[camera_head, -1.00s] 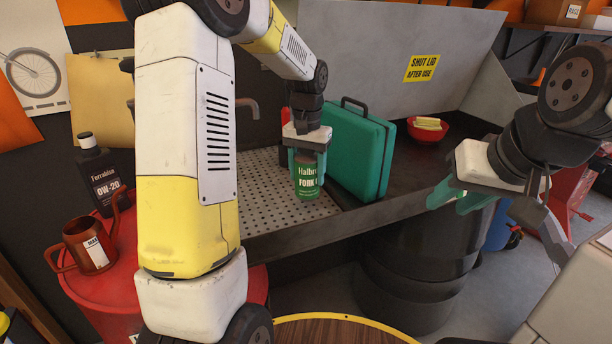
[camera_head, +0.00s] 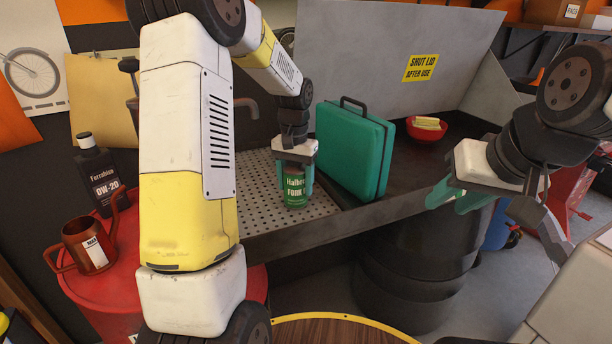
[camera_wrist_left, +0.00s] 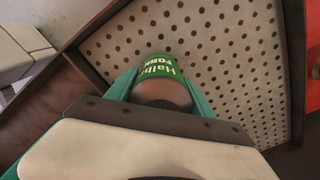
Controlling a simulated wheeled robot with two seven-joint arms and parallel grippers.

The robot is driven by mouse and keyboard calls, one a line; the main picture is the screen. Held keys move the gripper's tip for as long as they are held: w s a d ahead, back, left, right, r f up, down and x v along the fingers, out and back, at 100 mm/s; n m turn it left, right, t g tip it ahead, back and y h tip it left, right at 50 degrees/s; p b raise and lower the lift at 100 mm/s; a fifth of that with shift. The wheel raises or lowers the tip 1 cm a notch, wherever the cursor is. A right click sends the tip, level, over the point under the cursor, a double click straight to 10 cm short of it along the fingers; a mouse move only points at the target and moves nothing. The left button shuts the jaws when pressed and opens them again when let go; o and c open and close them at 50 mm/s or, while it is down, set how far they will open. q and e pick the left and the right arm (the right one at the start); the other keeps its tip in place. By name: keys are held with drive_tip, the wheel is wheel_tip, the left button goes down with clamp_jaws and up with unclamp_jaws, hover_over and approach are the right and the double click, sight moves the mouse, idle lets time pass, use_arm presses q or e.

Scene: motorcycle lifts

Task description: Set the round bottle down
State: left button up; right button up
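The round bottle (camera_head: 295,190) is green with a "Halbro Fork" label and stands upright over the perforated tray (camera_head: 258,190). My left gripper (camera_head: 296,184) has its teal fingers on both sides of the bottle, shut on it from above. In the left wrist view the bottle (camera_wrist_left: 163,72) sits between the fingers against the perforated plate (camera_wrist_left: 235,60). The bottle's base looks at or very close to the plate; I cannot tell if it touches. My right gripper (camera_head: 455,203) is open and empty, in front of the bench at the right.
A teal case (camera_head: 352,150) stands upright just right of the bottle. A red bowl (camera_head: 427,128) is farther right on the bench. The tray's left part is clear.

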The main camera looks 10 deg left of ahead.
use_arm(q)
drive_tip(key=shift+o, duration=1.3)
drive_tip(key=shift+r, duration=0.1)
wheel_tip(320, 180, up, 12)
drive_tip(key=shift+f, duration=0.1)
drive_tip(key=s+d+r+t+h, duration=0.1)
drive_tip(key=s+r+t, duration=0.1)
drive_tip(key=s, duration=1)
drive_tip(key=s+d+r+n+t+h, duration=0.1)
drive_tip(key=s+t, duration=0.3)
drive_tip(key=s, duration=0.8)
drive_tip(key=shift+s+d+r+n, duration=0.15)
drive_tip(key=shift+d+r+n, duration=0.05)
drive_tip(key=shift+r+n, duration=0.15)
